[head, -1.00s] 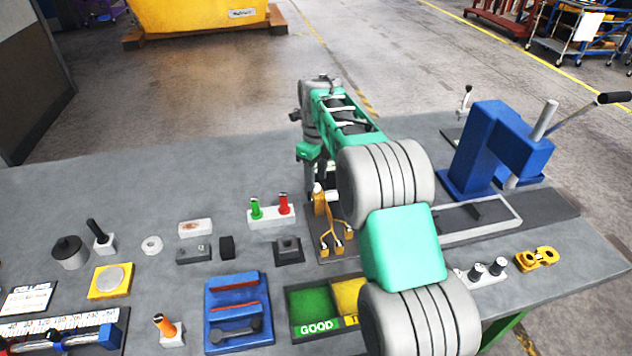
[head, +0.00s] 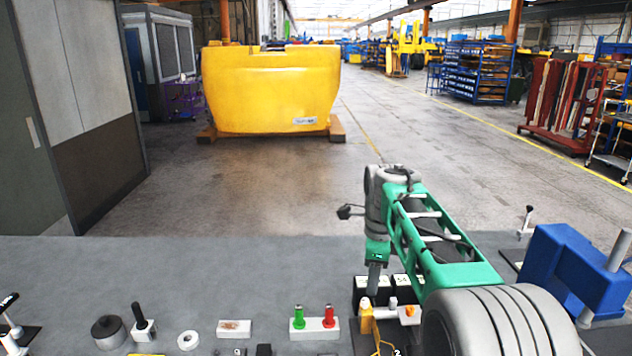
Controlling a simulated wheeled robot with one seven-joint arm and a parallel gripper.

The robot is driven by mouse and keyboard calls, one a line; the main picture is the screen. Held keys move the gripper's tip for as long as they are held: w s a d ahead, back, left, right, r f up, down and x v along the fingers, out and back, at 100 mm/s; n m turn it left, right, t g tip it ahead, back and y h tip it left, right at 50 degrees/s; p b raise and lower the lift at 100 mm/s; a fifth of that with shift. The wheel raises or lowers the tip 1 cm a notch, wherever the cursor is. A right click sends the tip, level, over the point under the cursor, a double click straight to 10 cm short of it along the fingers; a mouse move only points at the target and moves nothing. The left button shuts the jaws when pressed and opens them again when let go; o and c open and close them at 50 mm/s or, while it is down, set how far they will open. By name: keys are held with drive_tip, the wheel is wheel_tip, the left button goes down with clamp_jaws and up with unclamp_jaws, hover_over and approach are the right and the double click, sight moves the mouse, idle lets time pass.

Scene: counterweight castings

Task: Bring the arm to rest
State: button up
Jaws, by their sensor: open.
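My arm, green and grey, reaches forward over the grey workbench (head: 200,262) from the lower right in the head view. My gripper (head: 372,284) points down at its far end, above the right part of the bench. Its jaws are open, though the fingers show only from one side and look small. Dark blocks with white tops (head: 408,284) stand just behind and beside the fingers. I cannot tell whether the fingers touch them. A yellow-orange fixture (head: 366,316) is close in front of the fingers. My arm hides part of the bench to the right.
A holder with green and red plugs (head: 315,326) stands left of the gripper. A blue press (head: 572,272) stands right of my arm. A white ring (head: 188,340) and dark cylinder (head: 109,332) are at left. The back left of the bench is clear. A yellow casting (head: 270,90) stands beyond.

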drive_tip(key=s+f+n+t, duration=0.1)
drive_tip(key=s+f+n, duration=0.1)
drive_tip(key=s+n, duration=0.8)
drive_tip(key=s+f+n+t, duration=0.2)
drive_tip(key=s+n, duration=0.8)
drive_tip(key=s, duration=0.3)
drive_tip(key=shift+f+n, duration=0.35)
drive_tip(key=shift+n, duration=0.05)
drive_tip(key=shift+s+a, duration=0.1)
